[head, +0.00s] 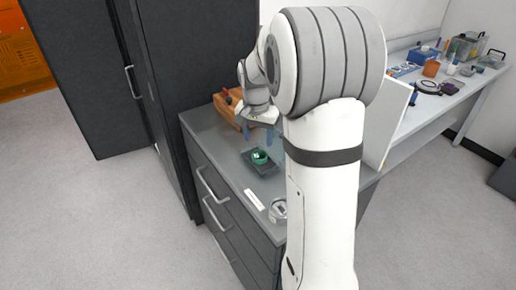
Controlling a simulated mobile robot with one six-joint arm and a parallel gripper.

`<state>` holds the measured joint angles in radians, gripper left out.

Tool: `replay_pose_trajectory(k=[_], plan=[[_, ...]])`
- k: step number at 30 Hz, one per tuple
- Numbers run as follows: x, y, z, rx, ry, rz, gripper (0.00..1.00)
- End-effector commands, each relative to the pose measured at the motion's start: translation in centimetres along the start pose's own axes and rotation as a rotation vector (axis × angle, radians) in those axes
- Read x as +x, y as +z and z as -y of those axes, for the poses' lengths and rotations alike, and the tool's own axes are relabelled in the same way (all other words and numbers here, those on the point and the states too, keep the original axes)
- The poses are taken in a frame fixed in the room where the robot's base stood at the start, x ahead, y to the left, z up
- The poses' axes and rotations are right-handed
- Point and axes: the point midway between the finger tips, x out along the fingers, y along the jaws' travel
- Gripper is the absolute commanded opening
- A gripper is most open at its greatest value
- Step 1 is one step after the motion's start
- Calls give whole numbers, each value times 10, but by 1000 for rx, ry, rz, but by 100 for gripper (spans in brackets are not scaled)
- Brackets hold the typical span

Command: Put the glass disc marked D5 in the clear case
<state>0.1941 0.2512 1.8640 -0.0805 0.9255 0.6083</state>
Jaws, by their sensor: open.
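My gripper (262,132) hangs open and empty over the counter, its blue fingertips apart. Below it, a small round green thing (260,157) with a pale mark sits in a dark square tray (264,169); it may be a glass disc, but the D5 mark is not readable. A round clear or silvery item (278,210) lies at the counter's front, partly hidden behind my arm. I cannot tell which thing is the clear case.
An orange-brown wooden box (226,107) stands at the counter's back left. A white label strip (254,199) lies at the front left edge. My arm hides the counter's right part. A long bench (405,128) with several items runs to the right.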

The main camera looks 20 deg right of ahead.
Motion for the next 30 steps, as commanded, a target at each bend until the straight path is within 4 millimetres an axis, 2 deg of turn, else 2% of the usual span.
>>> replay_pose_trajectory(k=[3, 10, 14, 17, 21, 27, 30], plan=[[-24, 0, 0, -1, -2, -3, 53], [-48, 2, 0, -5, -1, -1, 53], [-59, 21, -4, -60, -12, -8, 53], [-70, 53, -12, -156, -32, -21, 53], [-81, 113, -31, -333, -67, -45, 53], [-78, 189, -63, -574, -108, -84, 53], [-72, 215, -76, -660, -121, -98, 53]])
